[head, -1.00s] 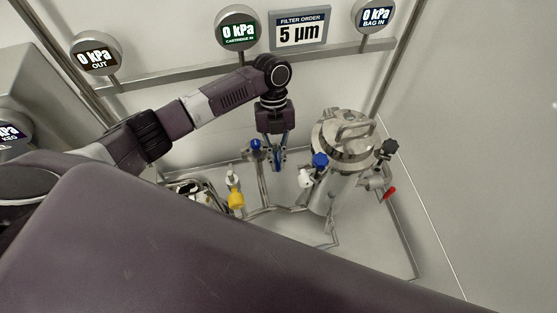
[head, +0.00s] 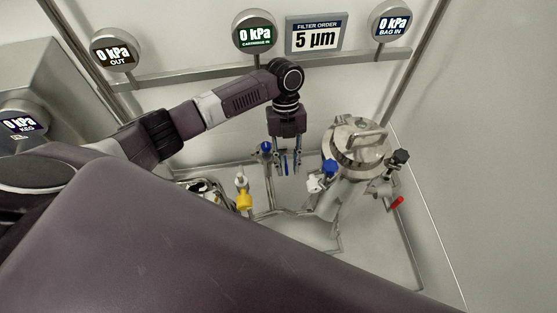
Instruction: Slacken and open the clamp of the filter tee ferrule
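My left gripper (head: 286,172) points down in the middle of the head view. Its two fingers look apart, with a narrow blue piece between them that I cannot identify. It hangs just right of a blue-topped valve (head: 265,148) on an upright pipe and left of the steel filter vessel (head: 352,160). No contact can be made out. The filter tee ferrule and its clamp are too small, or hidden behind the gripper, to tell apart. My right gripper is not in view.
The vessel carries a blue knob (head: 330,168), a white fitting (head: 315,184), a black knob (head: 400,156) and a red handle (head: 397,202). A yellow fitting (head: 244,201) stands lower left. Gauges and a rail (head: 190,72) line the back wall. The right wall is bare.

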